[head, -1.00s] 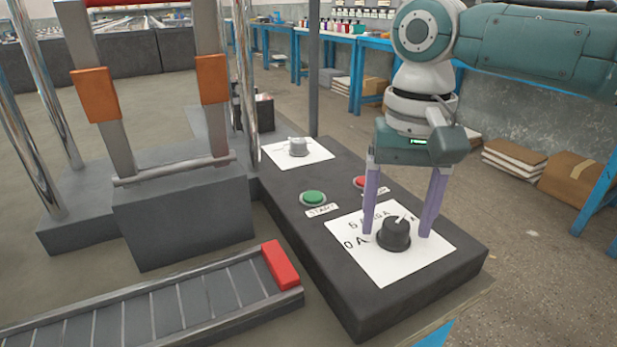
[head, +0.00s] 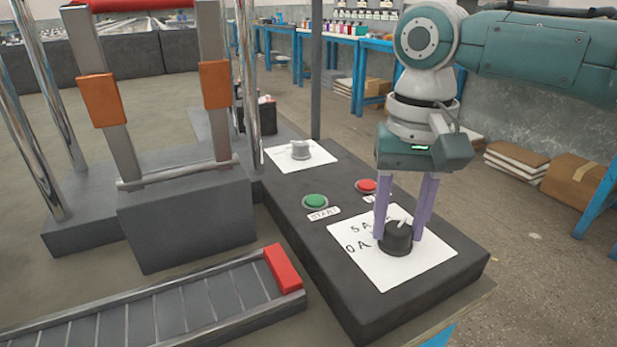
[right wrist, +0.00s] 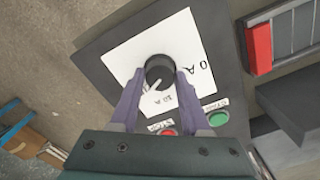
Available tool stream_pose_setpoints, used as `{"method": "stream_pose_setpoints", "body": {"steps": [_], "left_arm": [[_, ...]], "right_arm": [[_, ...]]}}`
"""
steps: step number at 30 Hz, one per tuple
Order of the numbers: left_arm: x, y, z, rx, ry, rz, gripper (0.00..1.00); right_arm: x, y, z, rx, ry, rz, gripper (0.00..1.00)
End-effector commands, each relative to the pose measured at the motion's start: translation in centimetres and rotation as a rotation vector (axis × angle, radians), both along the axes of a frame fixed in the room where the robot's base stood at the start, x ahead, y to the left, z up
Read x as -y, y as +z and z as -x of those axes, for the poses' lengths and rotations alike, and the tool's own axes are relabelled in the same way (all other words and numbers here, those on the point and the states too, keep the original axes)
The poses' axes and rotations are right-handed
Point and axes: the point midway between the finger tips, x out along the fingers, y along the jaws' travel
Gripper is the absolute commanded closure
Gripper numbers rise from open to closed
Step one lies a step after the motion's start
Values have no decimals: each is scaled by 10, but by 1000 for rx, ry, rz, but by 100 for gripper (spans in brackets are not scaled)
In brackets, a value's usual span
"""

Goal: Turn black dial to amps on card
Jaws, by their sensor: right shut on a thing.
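The black dial (head: 396,240) with a pale pointer sits on a white card (head: 425,262) near the right end of the dark panel. Handwritten marks such as "0 A" and "5 A" show on the card; others are hidden behind the fingers. In the right wrist view the dial (right wrist: 159,72) has its white pointer toward the lower-left, near a mark I cannot read surely. My right gripper (head: 403,236) reaches down from above with its purple fingers on both sides of the dial, shut on it. The fingers (right wrist: 158,80) also show in the right wrist view. My left gripper is not in view.
A green START button (head: 315,202) and a red button (head: 367,186) stand on the panel behind the card. A grey dial (head: 300,150) on another white card is farther back. A conveyor with a red block (head: 283,268) lies at the left.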

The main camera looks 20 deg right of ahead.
Motion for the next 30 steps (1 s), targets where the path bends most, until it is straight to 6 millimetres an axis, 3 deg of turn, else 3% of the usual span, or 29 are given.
{"method": "stream_pose_setpoints", "body": {"steps": [12,30], "left_arm": [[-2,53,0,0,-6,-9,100],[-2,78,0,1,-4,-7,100]], "right_arm": [[-1,6,2,-7,261,-2,100],[-1,1,0,-3,832,-1,100]]}}
